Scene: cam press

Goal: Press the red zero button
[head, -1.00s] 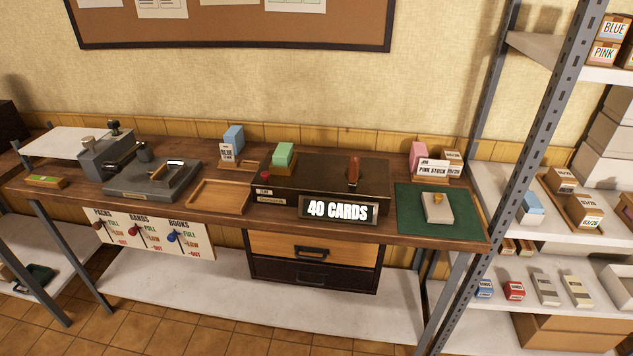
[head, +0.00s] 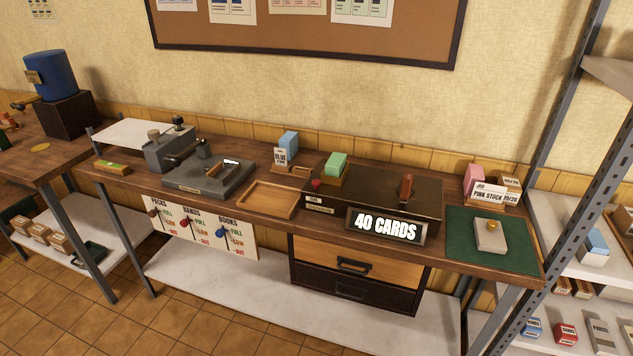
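A small red button (head: 317,183) sits at the left end of the top of a dark brown counter box (head: 372,197) on the wooden workbench. A small pale label is on the box front below the button. A sign reading "40 CARDS" (head: 386,226) stands at the front right of the box. A green block (head: 335,166) in a wooden holder is just right of the button, and a reddish-brown lever (head: 406,187) rises from the box's right side. My gripper is not in view.
A wooden tray (head: 269,200) lies left of the box, and a grey press (head: 210,174) stands farther left. A green mat (head: 492,246) with a pale knobbed block is at right. Metal shelving stands at the right edge.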

